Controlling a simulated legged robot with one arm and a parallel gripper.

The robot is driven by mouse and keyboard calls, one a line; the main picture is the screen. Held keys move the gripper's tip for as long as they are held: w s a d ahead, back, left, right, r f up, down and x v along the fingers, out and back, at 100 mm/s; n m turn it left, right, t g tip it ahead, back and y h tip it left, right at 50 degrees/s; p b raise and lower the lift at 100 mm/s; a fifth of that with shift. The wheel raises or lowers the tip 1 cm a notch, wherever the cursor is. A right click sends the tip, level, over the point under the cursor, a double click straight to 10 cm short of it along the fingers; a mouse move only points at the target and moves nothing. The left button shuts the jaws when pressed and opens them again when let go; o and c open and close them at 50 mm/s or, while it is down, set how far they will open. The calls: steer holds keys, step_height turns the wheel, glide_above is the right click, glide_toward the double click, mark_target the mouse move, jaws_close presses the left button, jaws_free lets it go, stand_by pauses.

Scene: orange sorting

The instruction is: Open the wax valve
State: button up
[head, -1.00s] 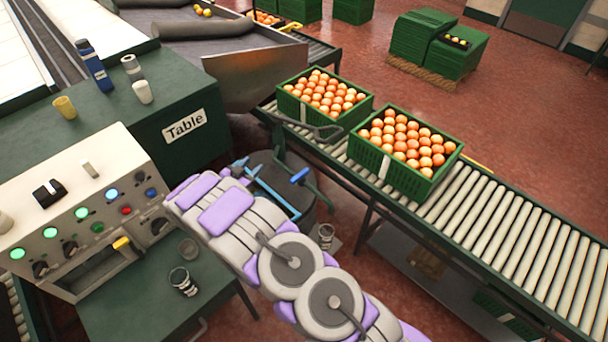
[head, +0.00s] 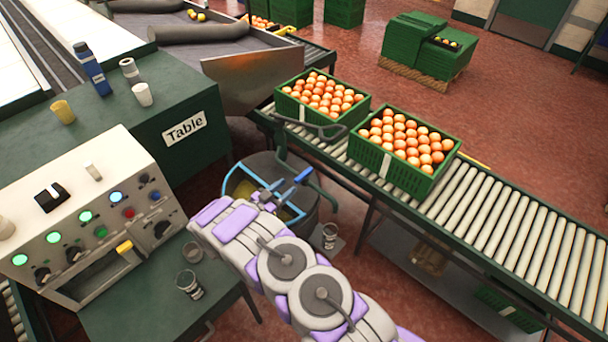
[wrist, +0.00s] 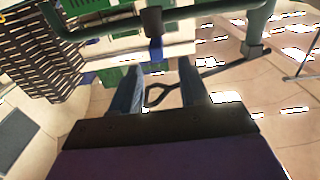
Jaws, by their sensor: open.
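A blue lever (head: 303,176), which looks like the wax valve's handle, sticks up by the pipe at the right of a dark round tank (head: 318,204). My gripper (head: 268,196) is over the tank, just left of and below the lever in the head view. In the wrist view, my gripper (wrist: 160,90) shows two bluish fingers spread apart with nothing held between them. A small blue part (wrist: 155,47), likely the same lever, hangs under a dark fitting just beyond the fingertips. I cannot tell whether they touch.
A control panel (head: 75,195) with lit buttons stands at left, beside the green table (head: 175,95). A roller conveyor (head: 480,205) carries two orange crates (head: 398,170) behind the tank. A pipe (wrist: 95,30) crosses the wrist view. Small cups (head: 190,285) stand on the low shelf.

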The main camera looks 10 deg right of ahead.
mark_target(306, 172)
steer(key=b+x, duration=0.1)
steer(key=x, duration=0.8)
steer(key=shift+d+b, duration=0.35)
steer(key=shift+d, duration=0.1)
steer(key=shift+w+d, duration=0.2)
steer(key=shift+a, duration=0.1)
steer(key=shift+a, duration=0.15)
steer(key=shift+d, duration=0.3)
steer(key=c, duration=0.4)
jaws_close()
